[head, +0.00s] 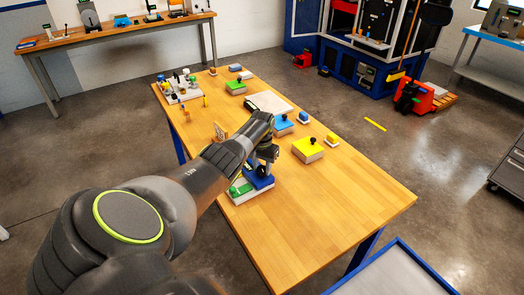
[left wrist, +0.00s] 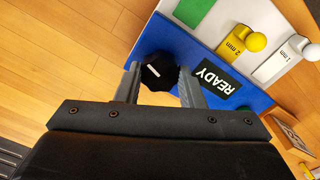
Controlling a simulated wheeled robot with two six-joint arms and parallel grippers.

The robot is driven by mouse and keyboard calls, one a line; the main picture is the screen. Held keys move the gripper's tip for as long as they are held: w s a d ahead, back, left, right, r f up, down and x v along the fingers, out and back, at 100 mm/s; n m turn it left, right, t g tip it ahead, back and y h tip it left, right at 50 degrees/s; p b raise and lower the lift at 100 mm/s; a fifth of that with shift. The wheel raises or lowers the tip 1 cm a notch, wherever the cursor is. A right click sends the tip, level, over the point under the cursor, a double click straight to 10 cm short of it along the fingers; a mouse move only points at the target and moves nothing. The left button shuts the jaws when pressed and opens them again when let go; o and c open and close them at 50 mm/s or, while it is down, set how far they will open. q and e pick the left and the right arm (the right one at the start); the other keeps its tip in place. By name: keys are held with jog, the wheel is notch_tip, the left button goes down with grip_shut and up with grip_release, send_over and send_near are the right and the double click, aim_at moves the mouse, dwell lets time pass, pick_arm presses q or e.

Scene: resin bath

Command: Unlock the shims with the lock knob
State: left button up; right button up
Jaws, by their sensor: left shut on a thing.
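The shim fixture has a blue block (left wrist: 175,40) on a white base, which shows in the head view (head: 255,194) at the near left edge of the table. The lock knob (left wrist: 160,72) is black and faceted with a white mark, on the blue block beside a dark READY label (left wrist: 216,81). My left gripper (left wrist: 161,80) is shut on the lock knob, one finger on each side. In the head view my left gripper (head: 267,152) partly hides the fixture. Two shims show: 2 mm with a yellow ball (left wrist: 255,42) and 1 mm with a white ball (left wrist: 311,52). My right gripper is out of view.
A yellow block (head: 308,151) and a blue block (head: 283,127) with black knobs stand behind the fixture. A tray of small parts (head: 183,94) is at the far left. The table's near right part (head: 340,210) is clear.

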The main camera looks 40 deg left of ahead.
aim_at(262, 168)
pick_arm(q)
jog(key=shift+w+r+n+p, duration=0.1)
jog(key=shift+n+p, duration=0.25)
jog(key=shift+n, duration=1.25)
jog(key=o, duration=1)
notch_tip(262, 168, up, 6)
jog(key=shift+r+p, duration=0.1)
jog(key=shift+p, duration=0.65)
notch_tip(262, 168, up, 11)
jog(key=b, duration=0.2)
